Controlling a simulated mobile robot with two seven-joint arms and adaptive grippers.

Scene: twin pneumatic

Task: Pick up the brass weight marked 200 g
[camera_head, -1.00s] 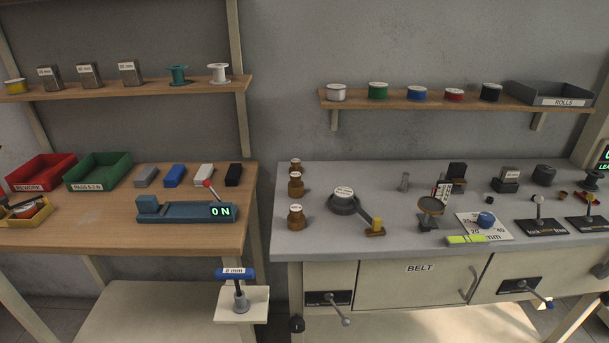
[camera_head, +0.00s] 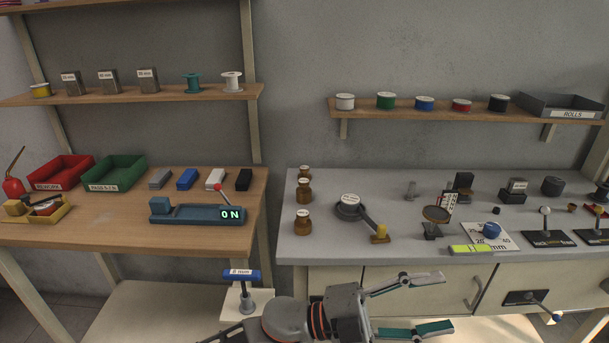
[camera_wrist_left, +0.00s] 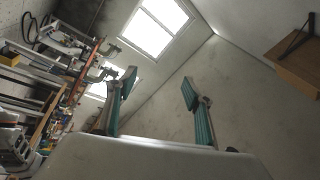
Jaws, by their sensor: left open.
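Three brass-brown weights stand upright at the left edge of the grey bench (camera_head: 390,245): a back one (camera_head: 304,174), a middle one (camera_head: 304,192) and a larger front one (camera_head: 302,224). Each has a white label, too small to read, so I cannot tell which is marked 200 g. My left gripper (camera_head: 440,303) is open and empty, in front of the bench, below and to the right of the weights. Its two fingers also show spread in the left wrist view (camera_wrist_left: 159,84), with nothing between them and no weight in sight. My right gripper is not in view.
A blue-handled 8 mm tool (camera_head: 241,275) stands on a pedestal near my left arm. The wooden table (camera_head: 100,234) is left, across a gap.

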